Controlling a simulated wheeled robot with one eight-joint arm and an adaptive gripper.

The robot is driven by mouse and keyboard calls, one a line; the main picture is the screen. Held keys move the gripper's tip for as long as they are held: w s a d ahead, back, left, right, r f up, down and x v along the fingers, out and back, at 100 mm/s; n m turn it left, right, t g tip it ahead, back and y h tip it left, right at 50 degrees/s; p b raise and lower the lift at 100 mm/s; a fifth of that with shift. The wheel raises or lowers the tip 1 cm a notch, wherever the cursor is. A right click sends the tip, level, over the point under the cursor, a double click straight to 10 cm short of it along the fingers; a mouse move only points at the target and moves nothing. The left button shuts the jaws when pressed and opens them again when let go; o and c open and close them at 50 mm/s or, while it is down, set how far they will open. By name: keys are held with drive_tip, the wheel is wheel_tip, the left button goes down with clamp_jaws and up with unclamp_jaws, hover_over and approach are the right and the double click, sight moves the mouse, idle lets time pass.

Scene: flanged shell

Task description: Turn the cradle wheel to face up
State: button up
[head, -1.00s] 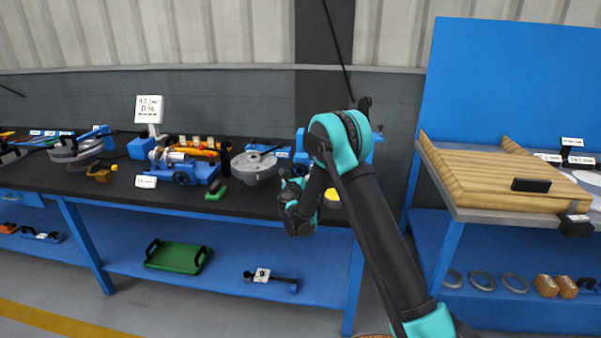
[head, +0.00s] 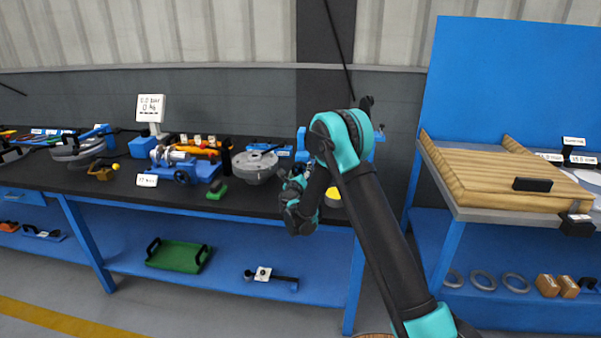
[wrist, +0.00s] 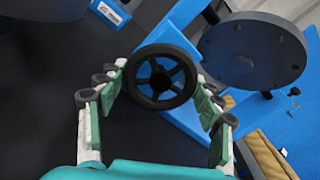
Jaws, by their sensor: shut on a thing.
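The black spoked cradle wheel (wrist: 160,78) is in the middle of the wrist view, between the two fingers of my gripper (wrist: 158,82). The fingers are shut on its rim from left and right. A blue frame (wrist: 185,118) is behind the wheel. A round dark grey flanged disc (wrist: 253,52) with small holes is beyond it at the upper right. In the head view my gripper (head: 298,185) is at the bench's right end, and my own wrist hides the wheel. Which way the cradle's shell faces is not clear.
The dark bench top (head: 120,190) holds a blue vise (head: 190,172), a grey round housing (head: 255,166) and a green block (head: 217,190) left of my gripper. A wooden-topped table (head: 500,180) stands to the right. A green tray (head: 180,256) is on the lower shelf.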

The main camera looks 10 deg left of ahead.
drive_tip(key=n, duration=0.4)
drive_tip(key=shift+n, duration=2.1)
drive_tip(key=shift+s, duration=0.1)
drive_tip(key=o, duration=1.1)
drive_tip(key=shift+o, duration=0.2)
